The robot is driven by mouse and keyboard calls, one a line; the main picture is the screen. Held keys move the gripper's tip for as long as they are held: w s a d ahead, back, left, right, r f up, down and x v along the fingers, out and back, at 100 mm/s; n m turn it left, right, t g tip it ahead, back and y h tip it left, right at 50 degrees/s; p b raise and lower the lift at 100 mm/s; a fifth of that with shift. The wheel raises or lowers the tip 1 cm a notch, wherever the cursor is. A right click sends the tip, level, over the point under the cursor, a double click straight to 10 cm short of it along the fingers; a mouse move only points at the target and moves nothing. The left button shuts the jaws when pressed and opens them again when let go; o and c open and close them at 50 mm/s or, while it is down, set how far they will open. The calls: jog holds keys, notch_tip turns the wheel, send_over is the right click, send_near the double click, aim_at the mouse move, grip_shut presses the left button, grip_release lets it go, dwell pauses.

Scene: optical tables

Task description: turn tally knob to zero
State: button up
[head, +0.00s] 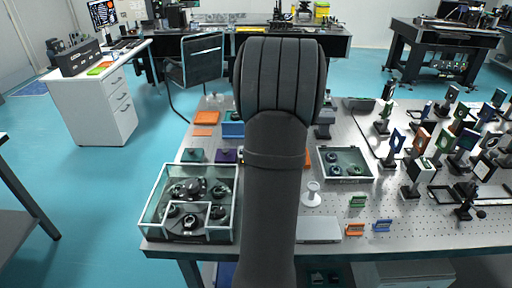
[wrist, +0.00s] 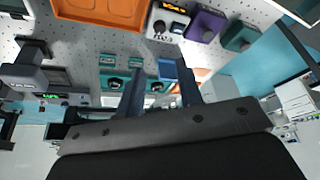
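I cannot tell for sure which knob is the tally knob. A teal unit (wrist: 128,83) with dark round knobs is near the left finger. My gripper (wrist: 160,70) is open, with its two fingers apart and nothing visibly held. A blue box (wrist: 169,70) shows behind and between the fingertips. In the head view my arm hides the gripper.
An orange tray (wrist: 100,12) is at the wrist view's top; a grey device (wrist: 45,97) with a green display is at left. In the head view, a glass-walled case (head: 190,237) stands front left, a smaller case (head: 345,177) right of my arm, and many optic mounts far right.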

jog(key=x, duration=1.7)
jog(key=shift+f, duration=0.2)
jog(key=c, duration=0.7)
